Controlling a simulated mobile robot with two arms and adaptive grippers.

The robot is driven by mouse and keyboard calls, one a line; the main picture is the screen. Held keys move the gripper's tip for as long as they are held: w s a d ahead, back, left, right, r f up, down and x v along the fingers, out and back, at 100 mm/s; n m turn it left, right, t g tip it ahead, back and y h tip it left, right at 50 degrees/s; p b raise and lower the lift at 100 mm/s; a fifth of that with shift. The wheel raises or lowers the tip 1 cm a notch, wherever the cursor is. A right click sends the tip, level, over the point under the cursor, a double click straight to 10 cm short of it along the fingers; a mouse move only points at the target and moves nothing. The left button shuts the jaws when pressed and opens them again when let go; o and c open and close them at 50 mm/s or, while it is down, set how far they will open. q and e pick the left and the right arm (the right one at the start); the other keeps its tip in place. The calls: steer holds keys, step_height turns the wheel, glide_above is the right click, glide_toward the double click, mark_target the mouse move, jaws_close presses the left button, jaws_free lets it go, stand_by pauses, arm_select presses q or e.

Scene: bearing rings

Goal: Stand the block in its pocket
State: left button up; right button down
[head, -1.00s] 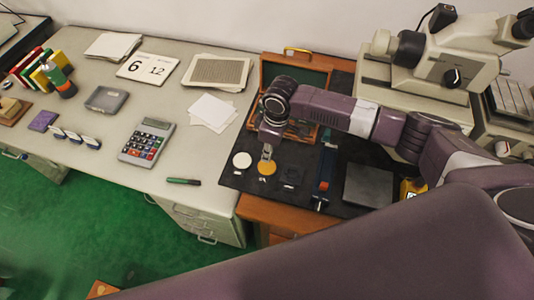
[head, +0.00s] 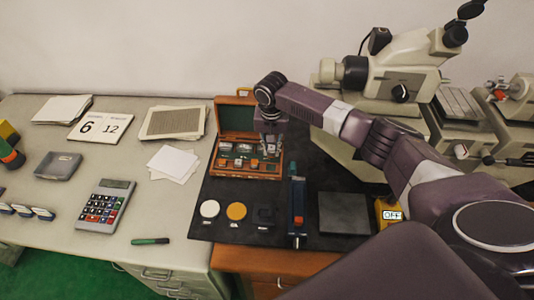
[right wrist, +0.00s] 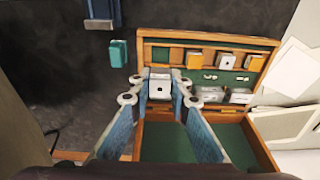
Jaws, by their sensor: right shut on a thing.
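My right gripper (head: 270,150) is over the open wooden case (head: 216,178). In the right wrist view its fingers (right wrist: 161,90) are shut on a small silver-grey block (right wrist: 160,88) with a dark dot on its face. The block is at the near end of the case's pocket row in that view, beside a divider. I cannot tell whether it is in a pocket or just above one. Other pockets of the case (right wrist: 275,47) hold several pale or orange-sided blocks (right wrist: 240,96). The green-lined lid stands open behind. My left gripper is not in view.
On the dark mat (head: 270,190) lie a white disc (head: 210,209), a yellow disc (head: 236,211), a black piece (head: 265,215), a blue tool (head: 298,205) and a grey plate (head: 343,213). A microscope (head: 390,75) stands at the back right. A calculator (head: 105,205) lies left.

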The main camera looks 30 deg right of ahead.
mark_target(271, 156)
step_height(271, 156, down, 5)
steer(key=b, duration=0.5)
steer(key=shift+r, duration=0.2)
steer(key=shift+f, duration=0.9)
steer(key=shift+a+p, duration=0.1)
steer(key=shift+p, duration=0.8)
steer(key=shift+f, duration=0.35)
stand_by(0.7)
steer(key=c, duration=1.7)
jaws_free()
steer(key=shift+c, duration=0.2)
steer(key=shift+r, duration=0.1)
